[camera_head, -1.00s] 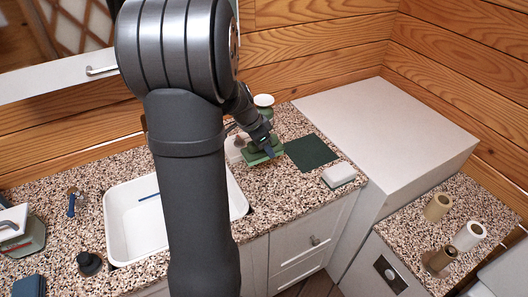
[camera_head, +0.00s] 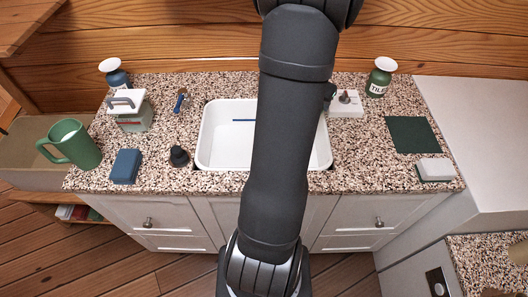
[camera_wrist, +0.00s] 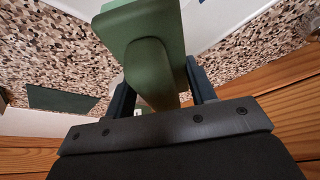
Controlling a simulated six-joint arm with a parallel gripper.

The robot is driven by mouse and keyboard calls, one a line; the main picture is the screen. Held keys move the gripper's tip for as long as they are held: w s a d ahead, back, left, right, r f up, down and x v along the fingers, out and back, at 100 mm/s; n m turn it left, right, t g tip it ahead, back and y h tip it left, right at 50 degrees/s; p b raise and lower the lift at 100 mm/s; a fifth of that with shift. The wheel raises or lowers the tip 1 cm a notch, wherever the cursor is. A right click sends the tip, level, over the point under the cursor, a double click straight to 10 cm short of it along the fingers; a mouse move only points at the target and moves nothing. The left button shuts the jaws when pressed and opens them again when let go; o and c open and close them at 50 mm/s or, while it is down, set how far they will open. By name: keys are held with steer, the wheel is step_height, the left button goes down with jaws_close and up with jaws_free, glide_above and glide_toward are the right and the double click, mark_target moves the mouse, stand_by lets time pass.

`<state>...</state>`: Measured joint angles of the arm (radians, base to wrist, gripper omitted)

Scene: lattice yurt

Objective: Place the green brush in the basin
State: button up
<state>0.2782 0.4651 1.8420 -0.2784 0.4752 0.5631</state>
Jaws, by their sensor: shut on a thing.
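The green brush (camera_wrist: 155,45) is in my gripper (camera_wrist: 160,88) in the wrist view, its handle between the two dark fingers and its broad block facing the camera. My gripper is shut on it. In the head view my arm hides both the gripper and the brush. The white basin (camera_head: 222,150) is set into the counter; my arm crosses its right part. A thin blue strip (camera_head: 243,121) shows inside it. A white surface, probably the basin, shows beyond the brush in the wrist view.
A green mug (camera_head: 75,145), blue block (camera_head: 126,166), dark knob-topped piece (camera_head: 179,156) and white-handled box (camera_head: 131,112) stand left of the basin. A green bottle (camera_head: 380,80), dark green mat (camera_head: 412,134) and white sponge-like block (camera_head: 436,169) are on the right.

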steer(key=w+a+f+n+y, duration=0.1)
steer(key=w+a+n+y, duration=0.2)
steer(key=a+n, duration=0.55)
steer(key=s+d+f+m+g+h, duration=0.1)
steer(key=s+f+m+g+h, duration=0.2)
steer(key=m, duration=0.7)
steer(key=s+d+f+m+g+h, duration=0.1)
steer(key=s+d+f+m+h, duration=0.15)
steer(key=s+m, duration=0.45)
steer(key=f, duration=0.3)
steer(key=w+f+m, duration=0.1)
steer(key=f, duration=0.3)
steer(key=w+a+f+m, duration=0.1)
steer(key=f, duration=0.2)
steer(key=shift+w+f+m+y, duration=0.2)
steer(key=shift+m+y, duration=0.05)
steer(key=shift+f, duration=0.15)
steer(key=o, duration=0.9)
